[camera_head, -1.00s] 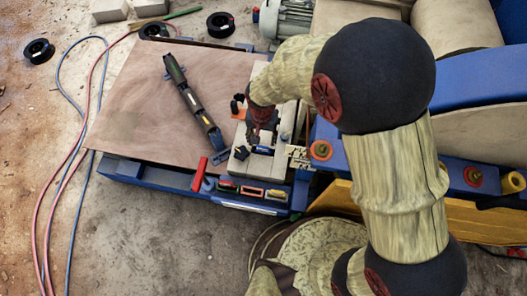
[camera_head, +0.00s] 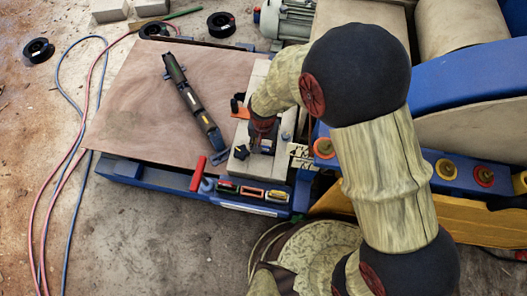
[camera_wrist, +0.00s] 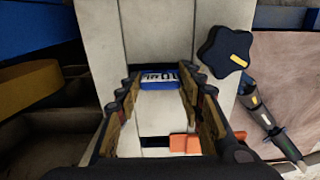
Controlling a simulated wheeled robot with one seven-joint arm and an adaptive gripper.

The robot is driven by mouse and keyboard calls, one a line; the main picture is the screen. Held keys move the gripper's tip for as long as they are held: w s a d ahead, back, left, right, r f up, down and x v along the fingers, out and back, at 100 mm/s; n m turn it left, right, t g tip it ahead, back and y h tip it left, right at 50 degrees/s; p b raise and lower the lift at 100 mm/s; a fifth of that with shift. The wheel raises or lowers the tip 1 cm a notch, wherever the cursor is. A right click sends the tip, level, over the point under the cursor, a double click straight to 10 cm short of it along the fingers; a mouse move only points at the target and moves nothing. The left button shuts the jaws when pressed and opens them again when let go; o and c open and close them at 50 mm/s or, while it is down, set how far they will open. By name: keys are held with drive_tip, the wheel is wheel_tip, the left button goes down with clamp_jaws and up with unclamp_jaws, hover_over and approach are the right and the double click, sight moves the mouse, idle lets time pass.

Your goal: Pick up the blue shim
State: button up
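The blue shim (camera_wrist: 159,80), with pale markings on its face, lies in the slot of a light-coloured fixture (camera_wrist: 207,17). In the wrist view it sits between the tips of my gripper (camera_wrist: 159,76). The fingers are apart, one on each side of the shim. I cannot tell whether they touch it. In the head view my gripper (camera_head: 262,143) points down over the fixture, and my arm mostly hides the shim there.
A black star knob (camera_wrist: 226,52) stands close to the right finger in the wrist view. A dark tool (camera_head: 193,103) lies on the brown board (camera_head: 132,105). A red-handled tool (camera_head: 198,174) and several coloured blocks (camera_head: 251,192) line the front edge. The blue machine (camera_head: 470,80) stands right.

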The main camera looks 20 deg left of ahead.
clamp_jaws()
idle(0.6)
